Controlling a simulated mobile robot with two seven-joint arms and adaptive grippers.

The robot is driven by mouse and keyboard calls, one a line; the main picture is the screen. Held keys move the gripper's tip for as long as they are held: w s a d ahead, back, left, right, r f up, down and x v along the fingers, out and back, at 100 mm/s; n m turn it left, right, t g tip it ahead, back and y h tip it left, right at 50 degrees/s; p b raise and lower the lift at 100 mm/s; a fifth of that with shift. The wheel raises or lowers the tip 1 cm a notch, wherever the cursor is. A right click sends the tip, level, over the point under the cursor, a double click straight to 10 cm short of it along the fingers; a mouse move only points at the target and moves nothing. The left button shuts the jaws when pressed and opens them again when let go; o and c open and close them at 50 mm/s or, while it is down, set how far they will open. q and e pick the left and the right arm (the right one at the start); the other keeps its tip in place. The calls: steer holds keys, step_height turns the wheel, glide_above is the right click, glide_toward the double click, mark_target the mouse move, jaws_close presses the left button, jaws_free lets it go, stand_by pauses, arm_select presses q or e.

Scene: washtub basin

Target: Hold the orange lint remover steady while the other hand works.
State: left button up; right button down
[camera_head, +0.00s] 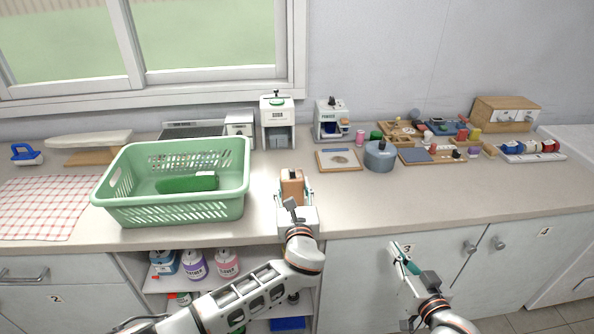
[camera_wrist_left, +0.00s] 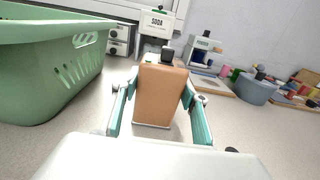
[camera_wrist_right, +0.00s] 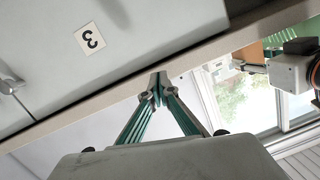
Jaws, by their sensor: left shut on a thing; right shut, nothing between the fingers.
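The orange-brown lint remover (camera_head: 291,187) stands on the counter to the right of the green basket. In the left wrist view the lint remover (camera_wrist_left: 160,95) is upright between the teal fingers, with a dark part at its top. My left gripper (camera_head: 294,192) is shut on it from the front, one finger on each side. My right gripper (camera_head: 402,250) is shut and empty, below the counter's front edge before the cabinet door numbered 3. In the right wrist view the tips of the right gripper (camera_wrist_right: 158,88) meet near the counter edge.
A green basket (camera_head: 170,207) with a dark green item inside stands left of the lint remover. A SODA dispenser (camera_head: 277,115), a POWDER dispenser (camera_head: 331,120), a blue-grey pot (camera_head: 380,157) and trays of small items line the back. The counter's right front (camera_head: 480,195) is clear.

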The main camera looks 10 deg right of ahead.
arm_select(q)
steer(key=shift+r, duration=0.1)
arm_select(e)
steer(key=shift+m+t+y, duration=0.4)
steer(key=shift+y, duration=0.3)
steer(key=w+r, duration=0.3)
steer(key=w+a+r, duration=0.1)
steer(key=w+r, duration=0.2)
steer(key=r, duration=0.1)
steer(key=w+a+r, duration=0.1)
steer(key=w+r, duration=0.2)
steer(key=shift+r, duration=0.4)
steer(key=w+a+r+n+g+y, duration=0.25)
steer(key=a+r+n, duration=0.2)
steer(key=a, duration=0.35)
steer(key=w+a+r+n+g+y, duration=0.1)
steer(key=a+r+n+g+y, duration=0.25)
steer(key=a+r, duration=0.35)
steer(key=s+a+r+n+g+h, duration=0.1)
steer(key=s+a+n+g+h, duration=0.2)
steer(key=n, duration=0.8)
steer(key=s+g+h, duration=0.1)
steer(key=s+g, duration=0.1)
steer(key=shift+s+r, duration=0.15)
steer(key=shift+s, duration=0.2)
steer(key=shift+a, duration=0.1)
